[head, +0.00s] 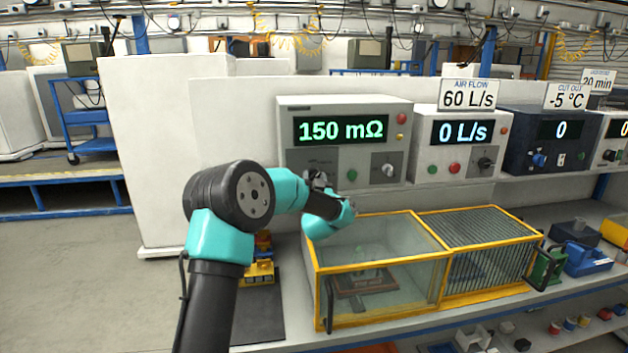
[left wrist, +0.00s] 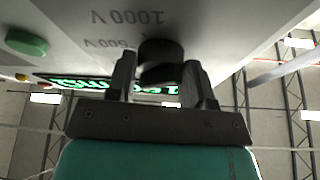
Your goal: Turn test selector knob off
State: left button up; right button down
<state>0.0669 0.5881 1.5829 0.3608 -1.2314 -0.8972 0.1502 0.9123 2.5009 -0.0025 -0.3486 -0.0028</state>
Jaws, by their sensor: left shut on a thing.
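The test selector knob (left wrist: 158,50) is a dark round knob on the grey tester's front panel. In the left wrist view it sits between the fingers of my left gripper (left wrist: 160,82), which is shut on it. Upside-down labels 1000 V and 500 V show on the panel beside it. I cannot tell which label the knob points at. In the head view my left gripper (head: 319,180) is at the lower left of the tester (head: 345,108) and hides the knob. The tester's display (head: 340,129) reads 150 mΩ in green. My right gripper is not in view.
A green button (head: 352,175) and a silver knob (head: 388,171) are right of my gripper. A yellow-framed clear enclosure (head: 372,262) stands just below. The air flow unit (head: 455,160) is to the right. Open floor lies at left.

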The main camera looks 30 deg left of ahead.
pick_arm(q)
jog(key=shift+n+g+y, duration=0.3)
jog(key=shift+n, duration=0.3)
jog(key=n+g+y, duration=0.1)
jog(key=n, duration=0.2)
jog(key=n+g+y, duration=0.1)
jog(key=n, duration=0.2)
jog(key=shift+w+d+n+y, duration=0.1)
jog(key=shift+d+n+y, duration=0.05)
jog(key=shift+n+y, duration=0.15)
jog(key=n+g, duration=0.1)
jog(key=n, duration=0.2)
jog(key=n+g+y, duration=0.1)
jog(key=n+g, duration=0.1)
jog(key=n, duration=0.1)
jog(key=shift+w+d+n, duration=0.1)
jog(key=shift+n, duration=0.2)
jog(key=o, duration=0.9)
jog(key=v, duration=1.7)
jog(key=shift+d, duration=0.25)
